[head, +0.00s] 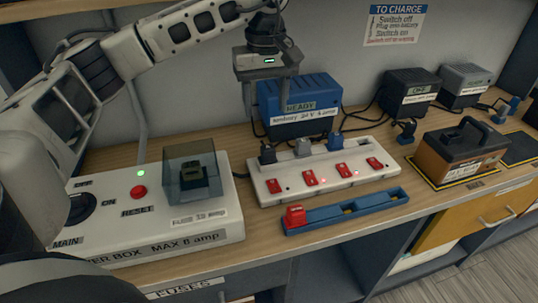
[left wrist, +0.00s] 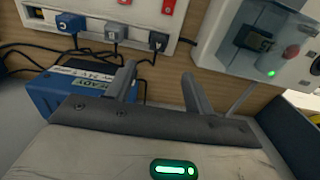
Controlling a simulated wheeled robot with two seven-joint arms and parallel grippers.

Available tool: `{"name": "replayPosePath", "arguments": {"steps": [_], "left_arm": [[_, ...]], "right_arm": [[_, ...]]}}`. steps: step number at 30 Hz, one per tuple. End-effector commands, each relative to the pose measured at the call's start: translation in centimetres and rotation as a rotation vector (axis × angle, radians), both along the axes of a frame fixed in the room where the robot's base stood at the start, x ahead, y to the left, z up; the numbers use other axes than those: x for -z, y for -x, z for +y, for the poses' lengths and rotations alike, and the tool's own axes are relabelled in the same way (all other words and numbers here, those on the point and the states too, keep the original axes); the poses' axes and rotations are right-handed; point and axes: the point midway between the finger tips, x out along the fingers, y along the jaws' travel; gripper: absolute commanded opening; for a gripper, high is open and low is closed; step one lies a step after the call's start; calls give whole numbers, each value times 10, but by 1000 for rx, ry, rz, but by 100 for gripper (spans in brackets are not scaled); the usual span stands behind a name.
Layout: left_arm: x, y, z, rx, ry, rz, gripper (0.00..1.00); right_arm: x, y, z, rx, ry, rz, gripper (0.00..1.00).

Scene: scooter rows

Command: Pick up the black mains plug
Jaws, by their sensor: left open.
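A black mains plug (head: 267,153) sits in the left socket of the white socket strip (head: 262,190). In the left wrist view the black plug (left wrist: 158,40) is upside down against the strip, just beyond the fingertips. A grey plug (head: 302,147) and a blue plug (head: 335,141) sit beside it in the strip. My left gripper (head: 266,98) is open and empty, pointing down above and behind the black plug. Its two fingers (left wrist: 158,76) stand apart with nothing between them. My right gripper is not in view.
A blue charger marked READY (head: 300,88) stands behind the strip. The white fuse box (head: 130,225) is left, a blue rail with a red block (head: 294,215) in front.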

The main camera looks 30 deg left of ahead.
Motion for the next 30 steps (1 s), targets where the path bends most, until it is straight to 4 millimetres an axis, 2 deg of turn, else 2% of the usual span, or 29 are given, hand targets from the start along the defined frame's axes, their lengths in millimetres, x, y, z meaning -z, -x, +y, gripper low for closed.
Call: {"name": "replayPosePath", "arguments": {"steps": [3, 9, 17, 24, 30], "left_arm": [[27, 1, 0, 0, 0, 4, 53], [60, 1, -1, 0, 2, 2, 53], [79, 0, -2, 0, 4, 1, 53], [114, 0, -4, -1, 5, 2, 53], [122, -1, -4, 0, 6, -2, 53]], "right_arm": [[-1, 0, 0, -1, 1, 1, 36], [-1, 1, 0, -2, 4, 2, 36], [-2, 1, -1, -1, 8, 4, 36], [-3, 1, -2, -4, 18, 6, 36], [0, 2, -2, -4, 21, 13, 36]]}}
